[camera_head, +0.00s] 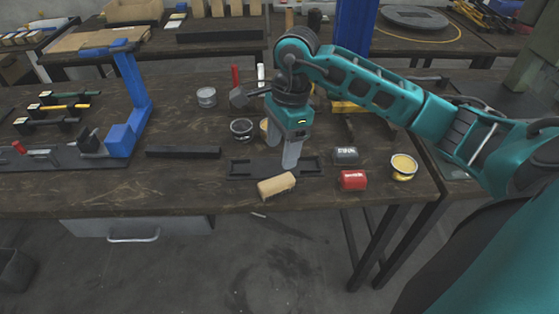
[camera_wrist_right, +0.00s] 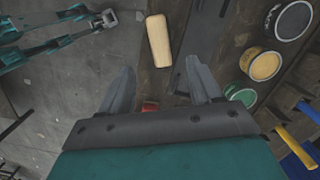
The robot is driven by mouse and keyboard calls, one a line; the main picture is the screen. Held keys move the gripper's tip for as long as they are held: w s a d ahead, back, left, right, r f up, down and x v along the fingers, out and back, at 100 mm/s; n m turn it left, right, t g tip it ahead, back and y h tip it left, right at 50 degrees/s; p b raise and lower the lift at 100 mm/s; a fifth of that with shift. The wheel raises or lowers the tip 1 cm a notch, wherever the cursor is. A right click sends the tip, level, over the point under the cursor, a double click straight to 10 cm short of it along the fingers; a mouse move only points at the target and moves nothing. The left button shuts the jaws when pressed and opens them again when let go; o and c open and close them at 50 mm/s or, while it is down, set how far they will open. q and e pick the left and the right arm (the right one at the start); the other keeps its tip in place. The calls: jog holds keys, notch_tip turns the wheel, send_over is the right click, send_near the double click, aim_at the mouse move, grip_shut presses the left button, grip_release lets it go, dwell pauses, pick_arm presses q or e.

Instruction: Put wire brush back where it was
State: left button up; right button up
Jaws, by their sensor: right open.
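A wooden-backed block (camera_head: 276,185), which looks like the wire brush, lies at the front edge of the bench, just in front of a shallow dark tray (camera_head: 238,169). It also shows in the right wrist view (camera_wrist_right: 158,41), beyond my fingertips and apart from them. Its bristles cannot be seen. My right gripper (camera_head: 291,165) points down over the tray, open, with nothing between its fingers; it also shows in the wrist view (camera_wrist_right: 160,65). What looks like my left gripper (camera_wrist_right: 105,18) shows small at that view's top left; its jaws are unclear. The head view does not show it.
A dark bar (camera_head: 183,152) lies left, near a blue press (camera_head: 130,100).

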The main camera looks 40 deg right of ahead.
jog(key=s+a+m+g+y, duration=0.15)
jog(key=s+a+y, duration=0.25)
jog(key=a+y, duration=0.85)
jog(key=a+r+m+t+y, duration=0.5)
jog(key=a+m+t, duration=0.35)
jog(key=m, duration=0.55)
jog(key=w+d+f+m+t+h, duration=0.2)
jog(key=d+f+m+t+h, duration=0.25)
jog(key=m, duration=0.65)
jog(key=w+d+f+m+t+h, duration=0.1)
jog(key=d+f+m+t+h, duration=0.35)
jog(key=m, duration=0.65)
jog(key=s+d+f+m+g+h, duration=0.1)
jog(key=s+f+m+h, duration=0.3)
jog(key=f, duration=0.4)
jog(key=s+d+f+m+g+h, duration=0.1)
jog(key=s+f+m+g+h, duration=0.3)
jog(key=s+f+m, duration=0.2)
jog(key=shift+f+m, duration=0.9)
jog(key=shift+m, duration=0.15)
